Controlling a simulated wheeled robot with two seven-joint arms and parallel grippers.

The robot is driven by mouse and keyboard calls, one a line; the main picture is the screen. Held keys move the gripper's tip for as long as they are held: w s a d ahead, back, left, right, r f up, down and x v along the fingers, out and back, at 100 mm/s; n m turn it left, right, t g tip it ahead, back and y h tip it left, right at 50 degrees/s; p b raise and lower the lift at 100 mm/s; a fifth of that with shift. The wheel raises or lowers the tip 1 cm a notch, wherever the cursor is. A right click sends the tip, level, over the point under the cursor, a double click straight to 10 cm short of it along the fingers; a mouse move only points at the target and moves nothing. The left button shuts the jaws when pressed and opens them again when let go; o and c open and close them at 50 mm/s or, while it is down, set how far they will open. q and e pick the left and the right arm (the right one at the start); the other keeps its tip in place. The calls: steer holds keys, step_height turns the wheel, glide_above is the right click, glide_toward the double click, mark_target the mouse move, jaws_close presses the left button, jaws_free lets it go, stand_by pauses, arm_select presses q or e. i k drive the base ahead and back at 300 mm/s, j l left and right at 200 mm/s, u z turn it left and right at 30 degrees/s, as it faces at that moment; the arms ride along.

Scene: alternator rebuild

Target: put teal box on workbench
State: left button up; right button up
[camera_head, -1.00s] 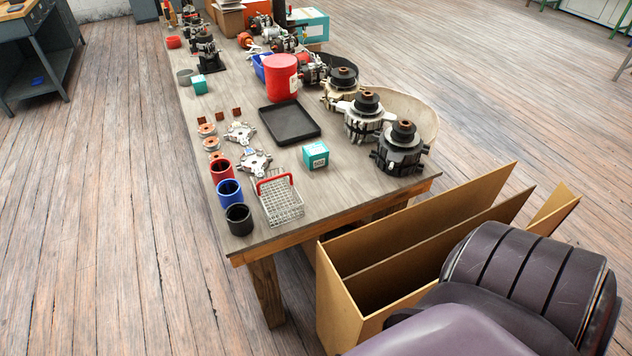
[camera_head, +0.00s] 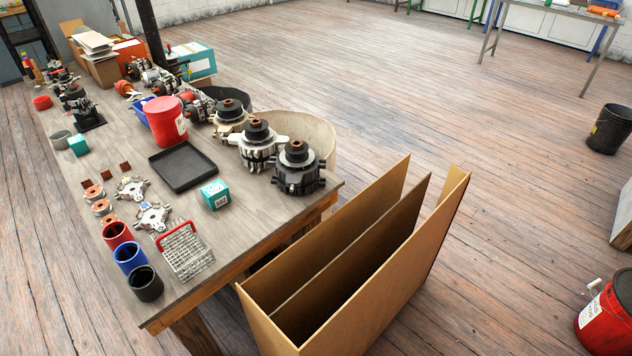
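A small teal box (camera_head: 215,194) with a white label sits on the near part of the wooden workbench (camera_head: 240,232), to the right of the wire basket. A second small teal box (camera_head: 78,146) is on the bench's left side, beside a grey cylinder. A larger teal and white box (camera_head: 197,62) is at the far end near a dark post, partly hidden by parts; I cannot tell what it rests on. Neither of my grippers is in view.
Alternators (camera_head: 299,168) line the bench's right edge. A black tray (camera_head: 183,167), red canister (camera_head: 165,121), wire basket (camera_head: 187,252) and coloured cups (camera_head: 129,258) crowd the top. An open cardboard box (camera_head: 345,270) stands by the near end. Floor to the right is largely clear.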

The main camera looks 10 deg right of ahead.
mark_target(93, 164)
steer(key=j+z, duration=0.3)
steer(key=z, duration=0.2)
steer(key=j+z, duration=0.35)
steer(key=z, duration=0.15)
steer(key=j+z, duration=0.3)
steer(key=z, duration=0.15)
steer(key=k+j+z, duration=0.15)
steer(key=j+z, duration=0.15)
steer(key=z, duration=0.2)
steer(key=k+j+z, duration=0.15)
steer(key=z, duration=0.35)
steer(key=j, duration=0.1)
